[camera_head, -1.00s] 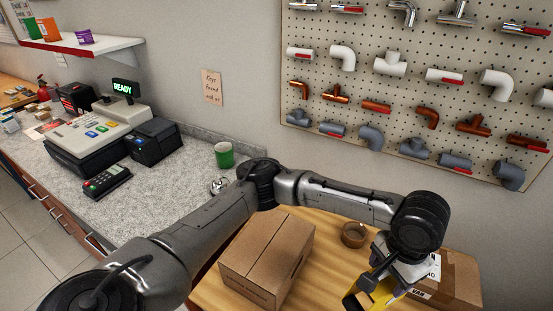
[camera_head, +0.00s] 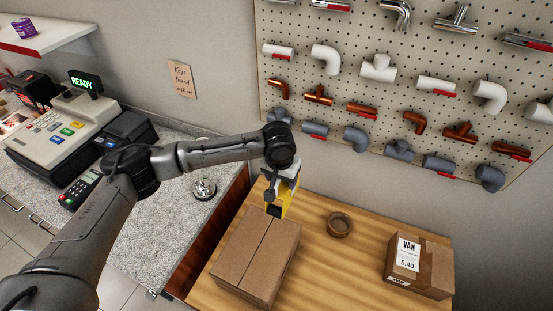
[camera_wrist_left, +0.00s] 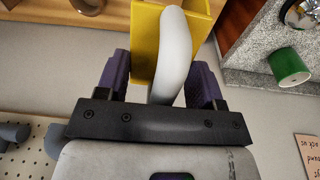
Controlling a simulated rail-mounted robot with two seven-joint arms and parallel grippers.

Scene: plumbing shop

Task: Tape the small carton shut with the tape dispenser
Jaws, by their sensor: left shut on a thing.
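My left gripper (camera_head: 281,187) points down, shut on the yellow tape dispenser (camera_head: 287,201). In the left wrist view, the dispenser (camera_wrist_left: 146,45) sits between the two purple fingers, with a pale rounded part showing. In the head view, the dispenser is at the far end of a plain brown carton (camera_head: 257,259), near the end of its top seam. I cannot tell whether it touches the carton. The carton's flaps lie flat, and I see no clear tape along the seam. My right gripper is not in view.
A brown tape roll (camera_head: 340,225) lies on the wooden table (camera_head: 345,275). A carton with a white VAN label (camera_head: 408,254) stands at the right. A counter with a cash register (camera_head: 62,128) and bell (camera_head: 203,189) is on the left; a pegboard of fittings (camera_head: 345,100) hangs behind.

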